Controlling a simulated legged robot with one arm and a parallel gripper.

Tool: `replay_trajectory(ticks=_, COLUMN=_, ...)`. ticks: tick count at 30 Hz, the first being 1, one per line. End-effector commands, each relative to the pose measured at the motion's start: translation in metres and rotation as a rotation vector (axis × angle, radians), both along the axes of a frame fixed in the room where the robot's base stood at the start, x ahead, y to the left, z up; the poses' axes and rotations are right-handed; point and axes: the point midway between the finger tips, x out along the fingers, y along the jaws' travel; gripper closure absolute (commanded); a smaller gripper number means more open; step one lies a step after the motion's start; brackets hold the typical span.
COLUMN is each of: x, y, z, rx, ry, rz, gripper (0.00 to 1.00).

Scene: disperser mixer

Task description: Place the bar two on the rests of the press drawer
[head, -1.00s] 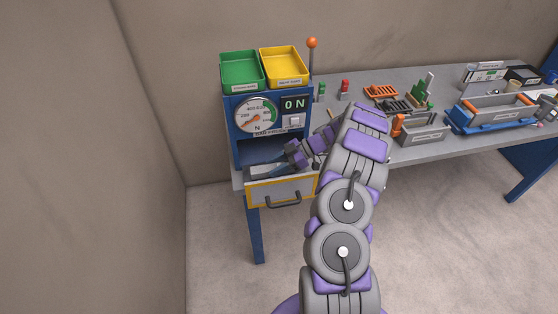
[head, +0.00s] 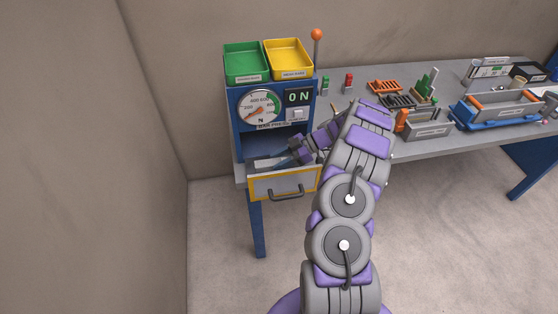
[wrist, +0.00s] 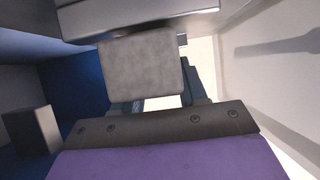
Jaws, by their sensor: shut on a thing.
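The press (head: 234,132) is a blue cabinet with a round gauge and an "ON" display. Its drawer (head: 285,184), with a yellow-edged front and dark handle, is pulled out. My gripper (head: 280,160) is low over the open drawer, by the press opening. In the wrist view a grey block-shaped end (wrist: 142,68), likely bar two, sits at my gripper fingers (wrist: 165,98); my gripper is shut on it. A smaller grey block (wrist: 32,128) stands at the left, perhaps a drawer rest. Whether the bar touches the rests cannot be told. The drawer inside is mostly hidden in the head view.
Green (head: 246,62) and yellow (head: 288,59) trays sit on top of the press. A lever with an orange knob (head: 316,35) stands beside it. The grey bench (head: 440,150) to the right holds racks, small parts and a blue-based fixture (head: 500,112). The floor in front is clear.

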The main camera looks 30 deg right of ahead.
Motion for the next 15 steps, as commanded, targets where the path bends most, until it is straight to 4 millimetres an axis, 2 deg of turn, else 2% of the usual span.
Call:
replay_trajectory(ticks=5, x=0.0000, y=-0.0003, z=-0.0029, rx=0.001, ry=0.000, rz=0.000, gripper=1.00)
replay_trajectory(ticks=6, x=0.0000, y=-0.0001, z=-0.0024, rx=0.001, ry=0.000, rz=0.000, gripper=0.55)
replay_trajectory(ticks=15, x=-0.0002, y=0.0045, z=-0.0016, rx=-0.003, ry=0.001, rz=0.002, gripper=0.28)
